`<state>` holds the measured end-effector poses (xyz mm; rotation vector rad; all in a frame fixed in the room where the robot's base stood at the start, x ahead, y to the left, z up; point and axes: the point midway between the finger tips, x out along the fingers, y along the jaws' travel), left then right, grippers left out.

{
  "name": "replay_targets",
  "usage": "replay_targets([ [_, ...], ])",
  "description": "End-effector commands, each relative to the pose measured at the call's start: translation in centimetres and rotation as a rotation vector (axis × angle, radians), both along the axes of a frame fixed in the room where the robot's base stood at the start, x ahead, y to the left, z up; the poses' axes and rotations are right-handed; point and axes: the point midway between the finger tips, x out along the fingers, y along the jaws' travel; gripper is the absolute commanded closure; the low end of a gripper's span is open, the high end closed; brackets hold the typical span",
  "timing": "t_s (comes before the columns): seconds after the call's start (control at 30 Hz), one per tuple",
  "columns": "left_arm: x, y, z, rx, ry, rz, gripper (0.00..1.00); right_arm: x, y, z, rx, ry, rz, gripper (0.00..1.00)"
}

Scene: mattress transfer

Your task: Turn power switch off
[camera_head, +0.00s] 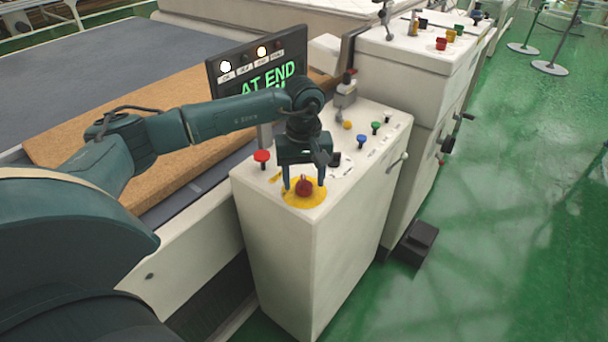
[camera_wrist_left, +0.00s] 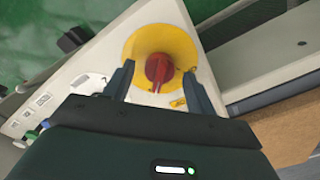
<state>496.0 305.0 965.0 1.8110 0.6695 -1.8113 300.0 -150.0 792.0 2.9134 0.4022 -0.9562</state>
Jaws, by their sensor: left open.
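The power switch (camera_head: 304,187) is a red rotary knob on a round yellow plate (camera_head: 290,199), on top of a white control cabinet (camera_head: 275,245). In the left wrist view the red knob (camera_wrist_left: 158,70) shows with its ridge running roughly toward my gripper. My left gripper (camera_head: 304,182) points down over the switch, open, with one finger on each side of the knob. In the left wrist view the left gripper (camera_wrist_left: 157,82) has visible space between its fingers and the knob; contact cannot be told. My right gripper is not in view.
A red mushroom button (camera_head: 262,156) stands left of the switch. Blue (camera_head: 361,140) and green (camera_head: 375,126) buttons lie behind it, and a lever (camera_head: 398,161) sticks out at the right. A display reading "AT END" (camera_head: 268,82) stands behind my arm. Green floor (camera_head: 500,220) is open to the right.

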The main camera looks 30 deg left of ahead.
Motion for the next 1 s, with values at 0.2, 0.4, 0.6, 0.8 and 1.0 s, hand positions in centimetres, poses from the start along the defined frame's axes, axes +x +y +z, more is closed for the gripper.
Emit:
replay_targets([
  [0.2,0.02,-0.02,-0.26,-0.001,-0.001,0.0,0.44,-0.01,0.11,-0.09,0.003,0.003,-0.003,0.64],
  [0.4,0.02,-0.04,-0.23,-0.001,-0.001,0.0,0.53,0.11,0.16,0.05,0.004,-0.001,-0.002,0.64],
  [0.6,0.02,-0.04,-0.21,-0.001,-0.001,0.0,0.69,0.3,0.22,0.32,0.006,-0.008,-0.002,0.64],
  [0.8,0.02,-0.04,-0.19,-0.001,-0.001,0.0,0.85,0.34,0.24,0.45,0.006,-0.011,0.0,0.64],
  [1.0,0.02,-0.04,-0.21,-0.001,-0.001,0.006,0.88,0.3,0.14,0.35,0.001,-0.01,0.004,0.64],
])
